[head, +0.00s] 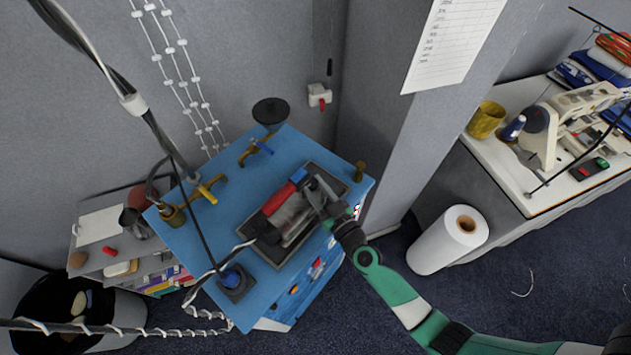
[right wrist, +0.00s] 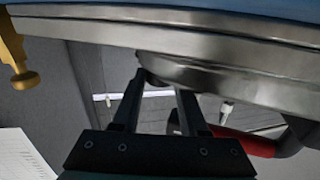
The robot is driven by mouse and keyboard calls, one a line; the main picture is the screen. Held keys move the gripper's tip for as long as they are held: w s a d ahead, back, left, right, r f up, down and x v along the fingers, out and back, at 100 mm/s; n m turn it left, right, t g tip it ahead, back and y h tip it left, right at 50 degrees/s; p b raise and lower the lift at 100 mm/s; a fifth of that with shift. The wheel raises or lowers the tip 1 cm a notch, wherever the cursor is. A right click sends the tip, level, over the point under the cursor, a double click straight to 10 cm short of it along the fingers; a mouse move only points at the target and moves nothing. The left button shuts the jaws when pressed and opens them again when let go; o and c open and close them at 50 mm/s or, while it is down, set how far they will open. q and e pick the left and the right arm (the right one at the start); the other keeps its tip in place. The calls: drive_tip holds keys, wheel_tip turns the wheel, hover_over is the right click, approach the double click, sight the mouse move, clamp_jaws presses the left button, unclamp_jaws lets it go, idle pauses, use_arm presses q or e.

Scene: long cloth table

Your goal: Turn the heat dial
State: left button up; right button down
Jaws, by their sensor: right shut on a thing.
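An iron with a red and blue handle (head: 284,199) and a grey metal body lies in a dark tray (head: 262,254) on a blue cabinet. My right gripper (head: 318,190) is at the right end of the iron. The dial's markings cannot be seen. The red handle (right wrist: 245,143) shows at the lower right. My left gripper is not in view.
A white roll (head: 447,240) stands to the right, and a sewing machine (head: 560,122) is on a table beyond.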

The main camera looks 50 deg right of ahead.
drive_tip(key=shift+f+h, duration=0.1)
drive_tip(key=shift+h, duration=0.2)
drive_tip(key=c, duration=0.7)
unclamp_jaws()
